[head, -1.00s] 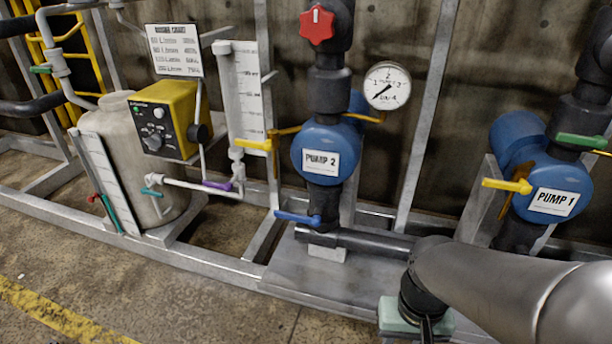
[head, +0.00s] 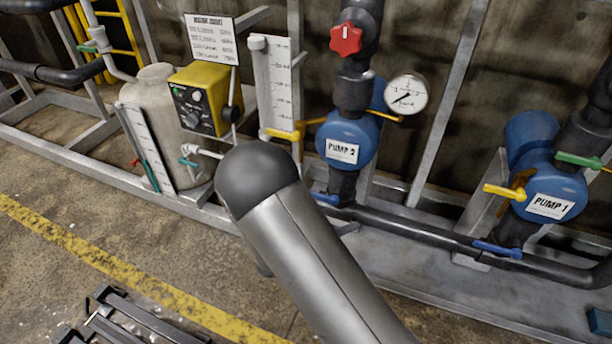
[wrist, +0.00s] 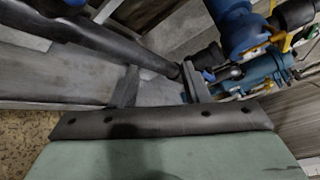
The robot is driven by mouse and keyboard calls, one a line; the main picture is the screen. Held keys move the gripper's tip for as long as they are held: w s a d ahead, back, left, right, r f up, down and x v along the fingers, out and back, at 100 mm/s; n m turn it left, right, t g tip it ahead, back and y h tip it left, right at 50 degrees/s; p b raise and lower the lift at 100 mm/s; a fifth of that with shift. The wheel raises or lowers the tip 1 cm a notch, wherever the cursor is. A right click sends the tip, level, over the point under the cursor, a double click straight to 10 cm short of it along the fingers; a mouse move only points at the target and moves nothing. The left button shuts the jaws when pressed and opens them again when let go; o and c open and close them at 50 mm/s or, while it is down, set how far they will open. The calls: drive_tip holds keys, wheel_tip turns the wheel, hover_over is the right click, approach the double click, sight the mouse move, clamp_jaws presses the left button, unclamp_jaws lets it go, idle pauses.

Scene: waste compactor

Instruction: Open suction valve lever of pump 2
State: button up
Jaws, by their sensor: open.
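Pump 2 (head: 347,138) is a blue pump with a white label, right of centre in the head view. Its small blue suction lever (head: 326,198) is on the black pipe below it, with its left end close to or behind my grey arm link. In the wrist view, my gripper (wrist: 160,86) is open, its two fingers apart with nothing between them. A blue pump body (wrist: 236,25) shows at the upper right of that view. A small blue patch (wrist: 208,76) near the right finger may be a lever; I cannot tell. My gripper is hidden in the head view.
Pump 1 (head: 555,190) stands at the right with yellow, green and blue levers. A pressure gauge (head: 406,94) and red knob (head: 346,39) are above pump 2. A white tank (head: 160,120) and yellow dosing unit (head: 200,98) stand left.

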sight(318, 195)
drive_tip(key=w+a+f+n+t+y+p, duration=0.1)
drive_tip(key=a+f+n+t+y, duration=0.1)
drive_tip(key=a+n+t+y, duration=0.35)
drive_tip(key=a+f+n+t+y+p, duration=0.1)
drive_tip(key=a+f+n+t+y, duration=0.1)
drive_tip(key=a+n, duration=0.65)
drive_tip(key=b+x, duration=0.3)
drive_tip(key=x, duration=1.4)
drive_tip(key=shift+b, duration=0.35)
drive_tip(key=shift+w, duration=0.1)
clamp_jaws()
